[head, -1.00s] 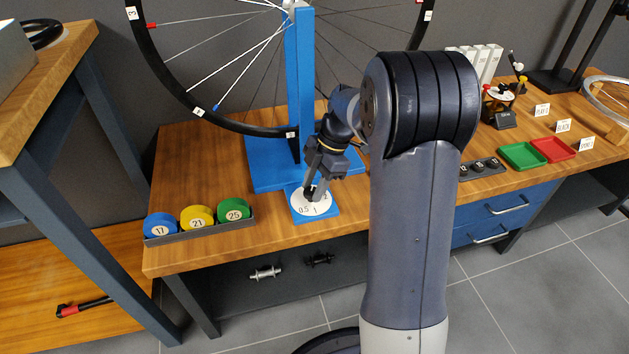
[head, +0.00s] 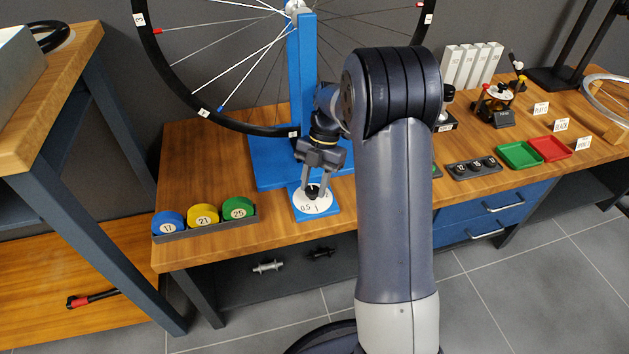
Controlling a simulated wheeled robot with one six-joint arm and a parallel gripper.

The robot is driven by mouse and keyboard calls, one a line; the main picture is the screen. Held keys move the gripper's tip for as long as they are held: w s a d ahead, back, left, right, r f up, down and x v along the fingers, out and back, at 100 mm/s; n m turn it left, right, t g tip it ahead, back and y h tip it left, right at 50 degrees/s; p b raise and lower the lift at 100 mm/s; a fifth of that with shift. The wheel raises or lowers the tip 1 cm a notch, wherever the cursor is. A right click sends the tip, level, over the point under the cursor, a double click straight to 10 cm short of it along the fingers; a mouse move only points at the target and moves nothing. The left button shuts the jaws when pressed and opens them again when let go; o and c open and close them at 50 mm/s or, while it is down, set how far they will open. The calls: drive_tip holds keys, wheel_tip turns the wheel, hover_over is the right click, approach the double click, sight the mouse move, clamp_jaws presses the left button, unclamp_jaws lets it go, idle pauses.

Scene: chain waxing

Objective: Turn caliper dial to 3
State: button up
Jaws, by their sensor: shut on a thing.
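The caliper dial is a white disc (head: 313,205) with a black knob at its middle, on a blue base plate (head: 329,216) at the table's front edge. The figures 0.5 and 1 show on its near side; a mark at the right side is partly covered, and I cannot read a 3. My gripper (head: 314,190) points down over the dial, its two fingers on either side of the black knob and shut on it. Which figure is selected I cannot tell.
The blue truing stand (head: 303,90) with a spoked wheel (head: 256,130) rises just behind the dial. A dark rack (head: 205,230) with blue, yellow and green discs lies to the left. Green (head: 519,155) and red (head: 551,148) trays are at the right.

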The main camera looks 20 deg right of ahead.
sight(314, 188)
idle(0.3)
drive_tip(key=o, duration=1)
drive_tip(key=shift+c, duration=0.2)
wheel_tip(314, 188, up, 10)
drive_tip(key=p, duration=0.3)
wheel_tip(314, 188, down, 10)
drive_tip(key=b, duration=0.3)
